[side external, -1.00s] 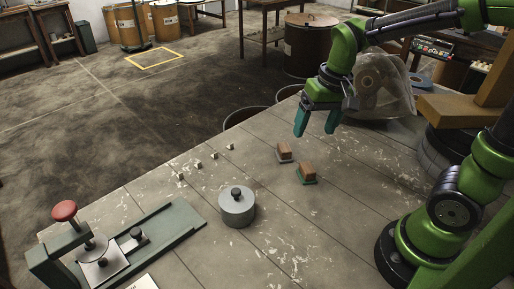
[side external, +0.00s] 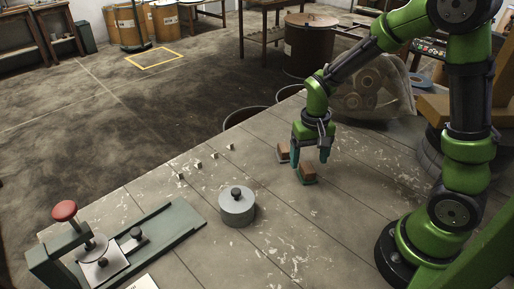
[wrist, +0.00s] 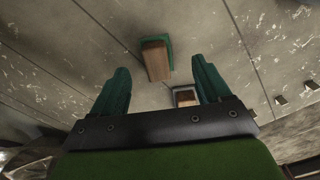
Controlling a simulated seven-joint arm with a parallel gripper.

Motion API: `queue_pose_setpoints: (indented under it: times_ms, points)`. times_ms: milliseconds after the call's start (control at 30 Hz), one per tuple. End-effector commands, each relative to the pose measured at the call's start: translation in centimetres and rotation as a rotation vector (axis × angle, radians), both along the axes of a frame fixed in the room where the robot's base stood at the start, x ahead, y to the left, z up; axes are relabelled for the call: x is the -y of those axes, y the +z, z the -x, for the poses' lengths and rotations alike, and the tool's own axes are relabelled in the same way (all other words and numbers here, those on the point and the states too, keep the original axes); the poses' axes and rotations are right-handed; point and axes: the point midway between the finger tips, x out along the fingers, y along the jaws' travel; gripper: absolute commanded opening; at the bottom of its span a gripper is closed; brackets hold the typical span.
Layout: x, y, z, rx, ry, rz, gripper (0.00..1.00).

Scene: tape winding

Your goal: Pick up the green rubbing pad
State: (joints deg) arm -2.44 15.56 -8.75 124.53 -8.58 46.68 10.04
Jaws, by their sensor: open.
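The green rubbing pad (side external: 308,175) is a brown wooden block on a green base, lying on the table. In the wrist view the pad (wrist: 157,60) shows between and slightly beyond the fingertips. My gripper (side external: 310,157) points down, open and empty, just above the pad; its fingers partly cover the pad in the side view. In the wrist view my gripper (wrist: 161,70) has its two teal fingers spread apart. I cannot tell whether a finger touches the pad.
A second wooden block with a grey base (side external: 282,153) lies close to the left; it also shows in the wrist view (wrist: 186,97). A grey cylinder with a black knob (side external: 237,206), several small pale cubes (side external: 198,164) and a green press fixture (side external: 130,245) stand farther left.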

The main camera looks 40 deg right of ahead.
Motion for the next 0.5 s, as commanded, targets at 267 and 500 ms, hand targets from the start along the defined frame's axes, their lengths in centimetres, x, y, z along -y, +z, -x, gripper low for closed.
queue_pose_setpoints:
  times_ms: [267, 500]
  points:
    - [1.0, -3.3, -0.4, -0.005, -0.003, 0.001, 0.77]
    - [0.9, -5.3, -0.4, -0.001, -0.001, -0.001, 0.77]
